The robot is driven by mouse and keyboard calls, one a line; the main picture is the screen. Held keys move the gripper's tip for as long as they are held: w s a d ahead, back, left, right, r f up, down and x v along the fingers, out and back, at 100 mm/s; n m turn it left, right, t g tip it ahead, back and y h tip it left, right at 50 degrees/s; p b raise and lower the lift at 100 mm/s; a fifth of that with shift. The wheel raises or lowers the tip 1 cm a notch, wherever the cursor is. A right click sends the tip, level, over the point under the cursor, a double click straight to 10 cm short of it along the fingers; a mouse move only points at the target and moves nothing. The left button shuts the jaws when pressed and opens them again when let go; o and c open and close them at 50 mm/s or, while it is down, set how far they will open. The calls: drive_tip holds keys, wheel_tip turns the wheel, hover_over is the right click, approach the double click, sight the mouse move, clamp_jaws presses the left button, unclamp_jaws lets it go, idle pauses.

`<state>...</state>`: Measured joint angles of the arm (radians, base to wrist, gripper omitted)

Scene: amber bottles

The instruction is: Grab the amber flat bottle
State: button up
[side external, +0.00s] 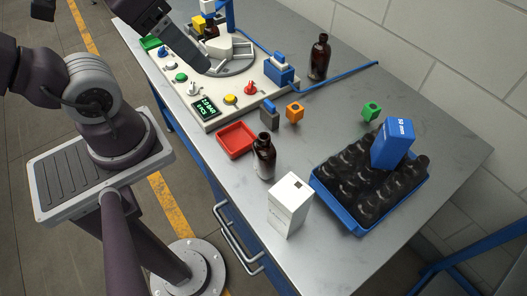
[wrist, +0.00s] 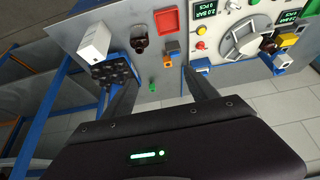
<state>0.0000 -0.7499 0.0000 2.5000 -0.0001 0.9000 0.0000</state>
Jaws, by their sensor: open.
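I cannot tell for sure which is the flat one. The front bottle also shows in the wrist view (wrist: 138,44), seen from above. My gripper (wrist: 160,80) is open, with nothing between its fingers. It is above the table and apart from the bottles. In the side view it is at the top left, partly cut off.
A blue crate (side external: 343,219) of dark bottles, with a blue box (side external: 393,144) on it, stands at the right. A white box (side external: 289,205) stands near the front bottle. A red tray (side external: 236,139), orange block (side external: 294,112) and green block (side external: 371,111) lie around.

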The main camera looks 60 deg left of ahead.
idle(0.3)
drive_tip(key=w+f+n+g, duration=0.2)
drive_tip(key=w+f+g, duration=0.2)
drive_tip(key=f, duration=0.1)
drive_tip(key=n+g+h, duration=0.4)
drive_tip(key=n+h, duration=0.9)
drive_tip(key=n, duration=0.1)
approach(271, 166)
drive_tip(key=d, duration=0.1)
drive_tip(key=shift+s+d+f+t, duration=0.35)
drive_tip(key=shift+s+f+t, duration=0.05)
drive_tip(key=shift+s, duration=0.05)
drive_tip(key=shift+d+f+n, duration=0.2)
drive_tip(key=shift+d+n, duration=0.1)
drive_tip(key=x, duration=0.6)
drive_tip(key=shift+d, duration=0.35)
clamp_jaws()
